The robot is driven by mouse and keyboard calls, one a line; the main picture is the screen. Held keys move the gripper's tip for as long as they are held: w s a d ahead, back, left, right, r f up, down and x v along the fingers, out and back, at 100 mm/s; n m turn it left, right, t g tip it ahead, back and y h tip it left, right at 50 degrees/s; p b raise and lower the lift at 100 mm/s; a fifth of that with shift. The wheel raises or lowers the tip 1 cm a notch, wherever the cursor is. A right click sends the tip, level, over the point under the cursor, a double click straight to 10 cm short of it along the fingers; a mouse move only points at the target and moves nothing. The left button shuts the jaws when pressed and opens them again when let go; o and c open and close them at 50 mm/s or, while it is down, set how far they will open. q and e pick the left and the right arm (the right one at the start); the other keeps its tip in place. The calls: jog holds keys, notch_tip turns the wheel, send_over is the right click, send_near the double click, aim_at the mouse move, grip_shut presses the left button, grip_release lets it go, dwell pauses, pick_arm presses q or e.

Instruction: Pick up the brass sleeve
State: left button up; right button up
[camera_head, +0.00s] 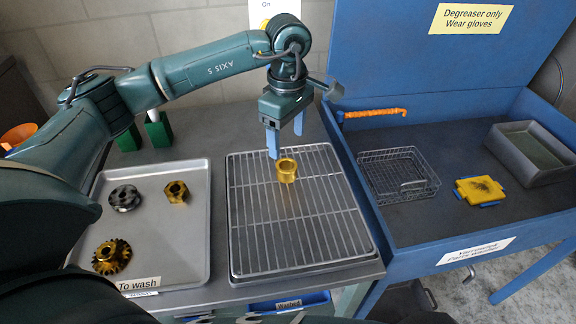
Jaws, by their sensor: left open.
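A shiny brass sleeve (287,173), a short hollow cylinder with a wider rim, stands upright on the wire rack (330,232), near its back. My left gripper (286,146) points down just behind and above it. Its two blue fingers are apart with nothing between them, and the sleeve looks clear of them. Another brass piece (176,192), shorter and angular, lies on the metal tray (199,240) to the left. My right gripper is not in view.
The tray, labelled "To wash", also holds a dark gear (125,197) and a brass gear (111,257). At right, the blue degreaser basin (460,250) holds a wire basket (399,175), a yellow-and-blue brush (480,190) and a grey bin (535,153). The rest of the rack is clear.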

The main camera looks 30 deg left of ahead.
aim_at(287, 165)
pick_arm(q)
notch_tip(287, 165, down, 9)
jog(key=shift+s+r+p, duration=0.1)
jog(key=shift+r+p, duration=0.05)
jog(key=shift+p, duration=0.85)
jog(key=shift+c, duration=0.4)
jog(key=c, duration=1.2)
jog(key=shift+r, duration=0.2)
jog(key=shift+c, duration=0.4)
